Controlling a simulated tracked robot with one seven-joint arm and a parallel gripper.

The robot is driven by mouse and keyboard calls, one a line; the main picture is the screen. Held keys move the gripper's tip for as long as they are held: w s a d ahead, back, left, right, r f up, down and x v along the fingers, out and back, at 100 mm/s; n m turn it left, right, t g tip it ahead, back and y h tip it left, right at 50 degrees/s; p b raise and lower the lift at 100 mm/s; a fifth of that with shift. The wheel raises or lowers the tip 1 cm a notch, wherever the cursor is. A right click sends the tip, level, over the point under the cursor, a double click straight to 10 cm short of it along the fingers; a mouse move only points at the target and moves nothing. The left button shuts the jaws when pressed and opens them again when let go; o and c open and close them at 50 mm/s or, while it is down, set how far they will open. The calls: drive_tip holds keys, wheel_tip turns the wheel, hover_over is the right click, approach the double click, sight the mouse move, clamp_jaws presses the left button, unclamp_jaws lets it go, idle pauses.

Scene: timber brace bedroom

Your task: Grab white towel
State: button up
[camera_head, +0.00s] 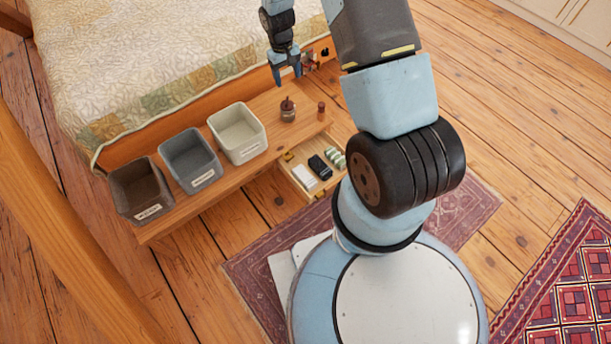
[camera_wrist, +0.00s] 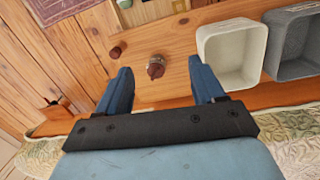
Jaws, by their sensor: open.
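A small white folded item (camera_head: 304,177), which looks like the white towel, lies in the open drawer (camera_head: 290,176) of the low wooden bench. A dark item (camera_head: 320,167) lies beside it, with pale green rolled items (camera_head: 335,158) to the right. My gripper (camera_head: 287,78) is open and empty above the bench's far end, well away from the white item. In the wrist view its two blue fingers (camera_wrist: 160,68) are spread apart over the bench top. The drawer shows only partly at that view's top edge, and I cannot make out the white item there.
A brown bin (camera_head: 143,190), a grey bin (camera_head: 190,160) and a cream bin (camera_head: 238,133) stand on the bench (camera_head: 235,180). A small jar (camera_head: 288,110) and a brown bottle (camera_head: 321,111) stand near the drawer. A bed (camera_head: 150,50) is behind.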

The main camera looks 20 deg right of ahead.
drive_tip(key=s+f+g, duration=0.1)
drive_tip(key=s+f, duration=0.1)
drive_tip(key=f, duration=0.7)
drive_tip(key=s+f, duration=0.2)
drive_tip(key=f, duration=0.7)
drive_tip(key=n+g, duration=0.1)
approach(305, 175)
drive_tip(key=shift+x, duration=4.35)
drive_tip(key=shift+a, duration=0.15)
drive_tip(key=c, duration=0.8)
